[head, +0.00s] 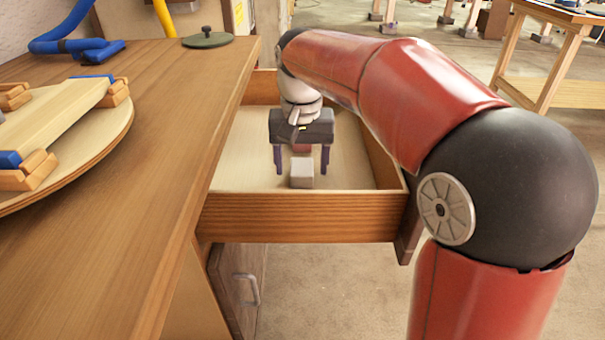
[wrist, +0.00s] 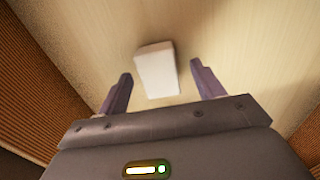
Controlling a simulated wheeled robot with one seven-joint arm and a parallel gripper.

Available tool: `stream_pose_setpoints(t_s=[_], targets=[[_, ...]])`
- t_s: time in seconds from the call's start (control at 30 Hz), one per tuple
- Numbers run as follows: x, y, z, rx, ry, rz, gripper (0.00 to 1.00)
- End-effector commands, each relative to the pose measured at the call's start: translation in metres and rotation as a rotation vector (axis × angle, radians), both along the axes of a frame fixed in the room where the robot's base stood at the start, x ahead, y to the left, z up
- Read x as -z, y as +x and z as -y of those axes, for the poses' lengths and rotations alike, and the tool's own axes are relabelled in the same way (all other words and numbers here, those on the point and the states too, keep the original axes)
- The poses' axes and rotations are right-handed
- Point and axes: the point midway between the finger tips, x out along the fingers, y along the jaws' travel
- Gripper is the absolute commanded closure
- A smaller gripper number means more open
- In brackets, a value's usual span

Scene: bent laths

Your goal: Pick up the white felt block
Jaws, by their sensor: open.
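The white felt block (head: 302,174) lies on the pale floor of the open drawer (head: 300,215). It also shows in the wrist view (wrist: 157,72), whole and tilted slightly. My gripper (head: 301,170) reaches down into the drawer with its two dark purple fingers spread. In the wrist view my gripper (wrist: 161,72) is open and empty, with one finger to each side of the block and a gap on both sides. The fingers do not touch the block. I cannot tell exactly how high the fingertips are above the drawer floor.
The drawer's wooden walls surround the block. The workbench top (head: 150,130) is at the left, with a round board (head: 75,150) holding a clamped lath and a dark green lid (head: 207,39). A small reddish patch (head: 301,148) shows between the fingers. A cabinet door is below.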

Motion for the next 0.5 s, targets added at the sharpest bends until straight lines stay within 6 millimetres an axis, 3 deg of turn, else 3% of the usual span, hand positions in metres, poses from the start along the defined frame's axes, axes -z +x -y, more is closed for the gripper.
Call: stream_pose_setpoints(t_s=[0.1,0.37,0.5], targets=[[0.0114,-0.0002,0.0005,0.0,0.0,0.0,0.33],[0.0129,-0.0001,0.0006,0.001,0.0,0.001,0.33],[0.0128,-0.0001,0.0006,0.0,0.0,0.001,0.51]])
